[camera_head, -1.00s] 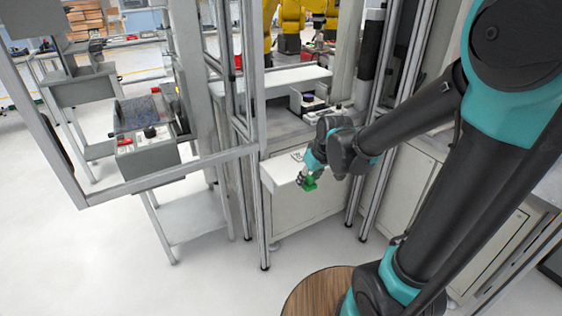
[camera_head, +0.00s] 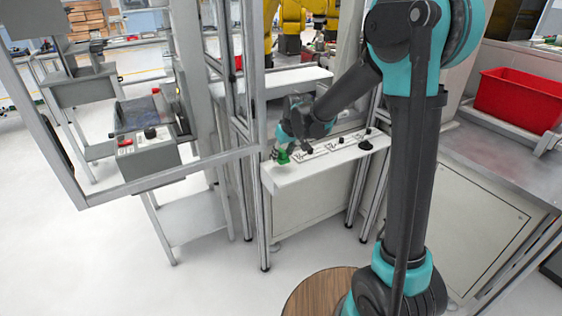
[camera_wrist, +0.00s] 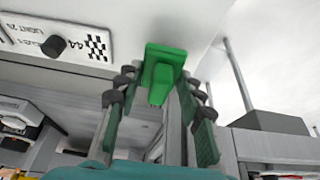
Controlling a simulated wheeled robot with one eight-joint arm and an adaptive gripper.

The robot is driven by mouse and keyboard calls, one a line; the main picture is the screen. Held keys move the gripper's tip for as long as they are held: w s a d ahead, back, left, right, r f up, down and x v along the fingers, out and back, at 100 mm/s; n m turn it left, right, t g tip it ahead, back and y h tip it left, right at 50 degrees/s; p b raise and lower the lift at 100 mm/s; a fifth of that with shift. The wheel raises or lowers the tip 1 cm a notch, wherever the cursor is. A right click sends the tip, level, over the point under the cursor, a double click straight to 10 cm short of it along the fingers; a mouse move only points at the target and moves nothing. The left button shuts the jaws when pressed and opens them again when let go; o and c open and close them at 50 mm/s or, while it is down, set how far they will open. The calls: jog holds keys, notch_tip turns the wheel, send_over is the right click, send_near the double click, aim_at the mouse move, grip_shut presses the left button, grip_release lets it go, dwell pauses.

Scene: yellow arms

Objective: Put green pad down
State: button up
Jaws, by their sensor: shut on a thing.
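The green pad (camera_wrist: 163,72) is held between the two fingers of my gripper (camera_wrist: 158,105) in the wrist view. The fingers are on either side of its narrower part. In the head view the green pad (camera_head: 283,157) shows small at the left end of a white ledge (camera_head: 300,172), with my gripper (camera_head: 281,152) around it. The pad is at or just above the ledge; I cannot tell whether it touches.
A labelled strip with black knobs (camera_head: 310,150) runs along the ledge to the right of the pad. Metal frame posts (camera_head: 258,220) stand at the left. A red bin (camera_head: 520,98) sits on a bench at the far right. Yellow arms (camera_head: 290,15) are behind.

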aim_at(281, 161)
jog(key=shift+w+a, duration=0.3)
jog(key=shift+w, duration=0.05)
jog(key=shift+f, duration=1.75)
jog(key=shift+f, duration=0.1)
jog(key=o, duration=1.3)
jog(key=shift+d+f, duration=0.1)
jog(key=v, duration=1.2)
jog(key=shift+r, duration=0.25)
